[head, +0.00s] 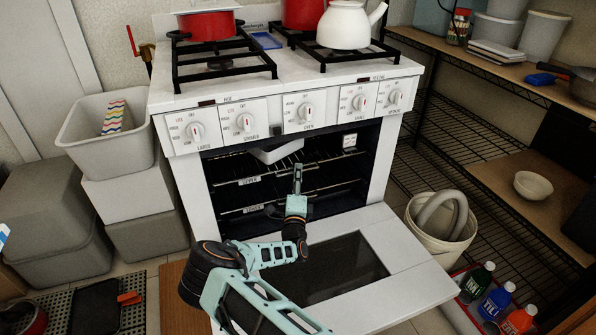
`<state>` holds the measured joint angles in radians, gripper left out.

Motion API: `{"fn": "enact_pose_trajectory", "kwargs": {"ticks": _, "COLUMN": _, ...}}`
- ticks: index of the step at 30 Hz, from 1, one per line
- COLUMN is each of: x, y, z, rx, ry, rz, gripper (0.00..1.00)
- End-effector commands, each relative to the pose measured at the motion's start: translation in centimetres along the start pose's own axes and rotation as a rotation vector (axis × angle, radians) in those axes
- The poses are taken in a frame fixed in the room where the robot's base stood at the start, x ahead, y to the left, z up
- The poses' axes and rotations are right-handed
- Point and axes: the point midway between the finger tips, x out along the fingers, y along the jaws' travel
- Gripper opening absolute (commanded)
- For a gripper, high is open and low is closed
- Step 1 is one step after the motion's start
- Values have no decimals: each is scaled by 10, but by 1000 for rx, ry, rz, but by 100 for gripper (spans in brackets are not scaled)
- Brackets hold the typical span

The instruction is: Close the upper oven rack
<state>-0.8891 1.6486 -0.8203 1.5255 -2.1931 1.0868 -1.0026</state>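The white oven (183,193) stands in the middle of the head view, its door (408,262) folded down flat. Inside are an upper rack (232,168) of dark wire with a small label at its front, and a lower rack (335,190) with its own label below. A pale dish (277,151) sits at upper-rack height. How far either rack is pulled out is hard to tell. My gripper (297,175) points into the oven opening, in front of the racks. Its fingers overlap in view, so their opening and any contact with the rack are unclear.
Red pots (207,25) and a white kettle (345,24) stand on the stove top. Grey bins (108,140) are stacked at left. A bucket (441,228), several bottles (495,303) and wire shelving (484,160) are at right. My arm passes over the open door.

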Motion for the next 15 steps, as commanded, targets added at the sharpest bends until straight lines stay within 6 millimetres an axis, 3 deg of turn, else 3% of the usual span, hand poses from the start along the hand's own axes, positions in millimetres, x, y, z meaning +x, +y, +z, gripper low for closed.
{"fn": "enact_pose_trajectory", "kwargs": {"ticks": 9, "x": -66, "y": -1, "z": 1, "rx": -1, "ry": -2, "rz": -1, "gripper": 24}}
{"fn": "enact_pose_trajectory", "kwargs": {"ticks": 15, "x": -92, "y": -2, "z": 1, "rx": 0, "ry": -2, "rz": -2, "gripper": 24}}
